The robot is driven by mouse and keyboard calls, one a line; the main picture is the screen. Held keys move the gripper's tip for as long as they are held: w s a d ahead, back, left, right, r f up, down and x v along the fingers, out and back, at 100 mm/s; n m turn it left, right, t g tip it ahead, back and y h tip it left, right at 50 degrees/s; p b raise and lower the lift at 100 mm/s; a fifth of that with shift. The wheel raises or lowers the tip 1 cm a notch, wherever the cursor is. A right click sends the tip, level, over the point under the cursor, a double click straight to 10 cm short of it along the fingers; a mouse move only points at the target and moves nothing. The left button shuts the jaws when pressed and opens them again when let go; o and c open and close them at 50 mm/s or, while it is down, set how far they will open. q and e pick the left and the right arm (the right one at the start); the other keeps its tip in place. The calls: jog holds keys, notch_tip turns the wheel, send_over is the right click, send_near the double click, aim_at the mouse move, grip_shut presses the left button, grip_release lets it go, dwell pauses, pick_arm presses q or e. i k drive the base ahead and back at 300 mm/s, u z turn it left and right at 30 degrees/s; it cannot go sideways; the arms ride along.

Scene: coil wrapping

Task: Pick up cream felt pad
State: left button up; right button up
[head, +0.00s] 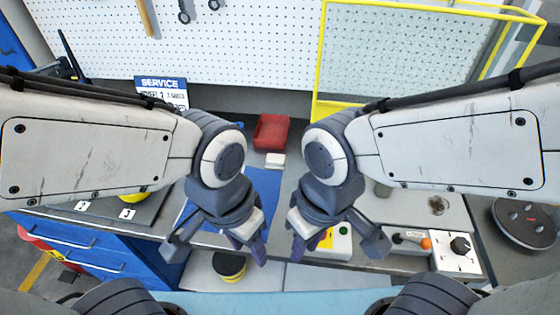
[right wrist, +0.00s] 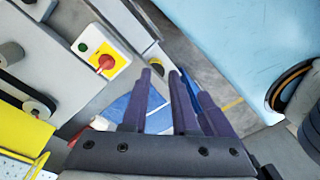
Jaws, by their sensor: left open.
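A small cream block that looks like the cream felt pad (head: 275,160) lies flat on the bench, just in front of a red bin, in the head view. My left gripper (head: 248,246) is open and empty, pointing down on the near side of the pad and apart from it. My right gripper (head: 308,243) is beside it to the right, its fingers apart with nothing between them. The right gripper's fingers (right wrist: 160,105) also show in the right wrist view.
The red bin (head: 271,132) stands behind the pad. A black-and-yellow roll (head: 229,266) sits in front. A switch box with a green button (head: 342,231) and a control box (head: 457,250) stand right. A yellow frame (head: 318,60) rises behind.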

aim_at(275, 161)
jog(key=z, duration=0.3)
jog(key=k, duration=0.3)
jog(key=u, duration=1.05)
jog(key=i, duration=0.85)
